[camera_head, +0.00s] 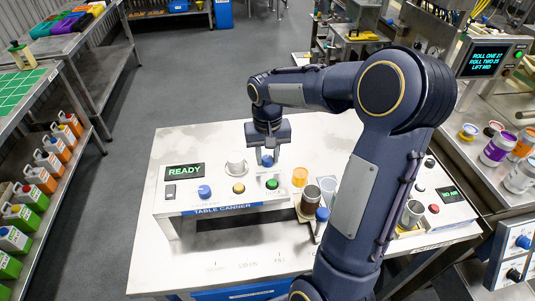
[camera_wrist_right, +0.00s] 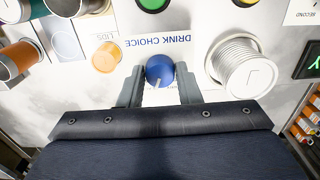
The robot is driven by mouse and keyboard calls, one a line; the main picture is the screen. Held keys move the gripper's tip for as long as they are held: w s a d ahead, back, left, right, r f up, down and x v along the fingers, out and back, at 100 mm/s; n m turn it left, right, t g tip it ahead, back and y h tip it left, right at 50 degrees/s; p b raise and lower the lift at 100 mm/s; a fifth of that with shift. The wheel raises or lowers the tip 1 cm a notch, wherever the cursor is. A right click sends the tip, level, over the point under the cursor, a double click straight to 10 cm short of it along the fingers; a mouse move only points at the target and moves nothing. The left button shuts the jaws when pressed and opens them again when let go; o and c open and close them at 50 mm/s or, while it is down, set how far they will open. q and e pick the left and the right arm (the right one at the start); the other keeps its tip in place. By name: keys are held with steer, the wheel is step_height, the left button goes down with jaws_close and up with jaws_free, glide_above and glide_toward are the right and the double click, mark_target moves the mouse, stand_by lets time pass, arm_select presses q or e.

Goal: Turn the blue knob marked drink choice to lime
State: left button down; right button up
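The blue drink choice knob (camera_wrist_right: 160,70) shows in the right wrist view beside the upside-down words DRINK CHOICE, with a pale pointer mark on it. It also shows in the head view (camera_head: 267,161) at the back of the table canner. My right gripper (camera_wrist_right: 160,88) points down with one finger on each side of the knob; it also shows in the head view (camera_head: 267,153). Its fingers look apart with slim gaps beside the knob; contact is not clear. The choice the pointer marks is not readable. My left gripper is not in view.

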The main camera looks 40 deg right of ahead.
steer(key=c, duration=0.5)
steer(key=shift+o, duration=0.2)
steer(key=shift+n, duration=0.3)
steer(key=n, duration=1.2)
steer(key=shift+r+n+p, duration=0.1)
steer(key=shift+n+p, duration=0.2)
steer(key=shift+p, duration=0.1)
steer(key=n, duration=0.4)
steer(key=shift+n, duration=0.3)
